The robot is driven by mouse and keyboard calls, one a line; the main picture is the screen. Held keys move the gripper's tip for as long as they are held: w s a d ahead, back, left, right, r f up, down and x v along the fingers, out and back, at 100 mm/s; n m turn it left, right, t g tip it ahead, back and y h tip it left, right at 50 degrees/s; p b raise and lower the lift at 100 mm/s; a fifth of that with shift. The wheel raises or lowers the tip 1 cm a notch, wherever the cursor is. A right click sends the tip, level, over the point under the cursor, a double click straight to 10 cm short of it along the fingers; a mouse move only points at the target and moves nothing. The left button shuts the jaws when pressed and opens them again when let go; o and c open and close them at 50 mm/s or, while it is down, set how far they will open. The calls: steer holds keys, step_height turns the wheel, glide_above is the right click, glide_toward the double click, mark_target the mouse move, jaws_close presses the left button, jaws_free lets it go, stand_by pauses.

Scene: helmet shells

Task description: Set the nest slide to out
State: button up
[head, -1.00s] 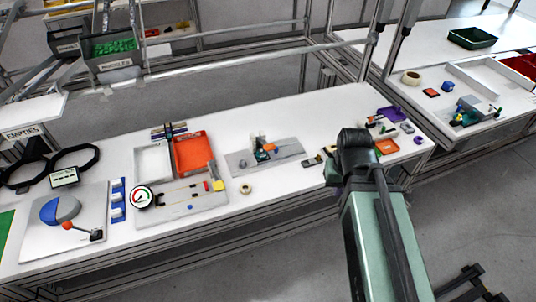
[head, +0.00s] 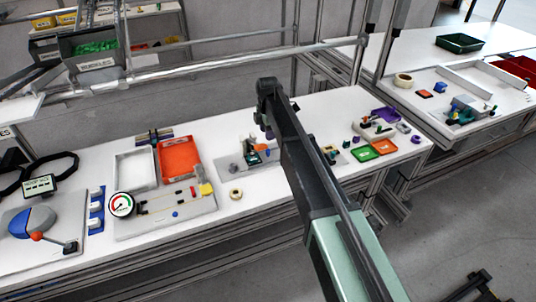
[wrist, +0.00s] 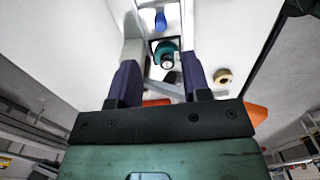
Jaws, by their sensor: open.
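My gripper (head: 268,133) is over this fixture at the end of my arm, which hides the plate's right part. In the wrist view my gripper (wrist: 161,82) is open, its dark fingers apart. A teal round part (wrist: 165,48) with a pale front shows between and beyond the fingers, and a blue knob (wrist: 160,20) is farther off. Contact is not visible.
A tape roll (head: 236,194) lies in front of the plate. To the left are an orange tray (head: 180,154), a white tray (head: 135,168) and a dial gauge (head: 121,205). Green (head: 364,154) and orange trays (head: 385,146) stand to the right.

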mark_target(268, 150)
step_height(268, 150, down, 10)
steer(key=b, duration=0.9)
steer(key=shift+f, duration=0.1)
steer(key=shift+r, duration=0.2)
jaws_close()
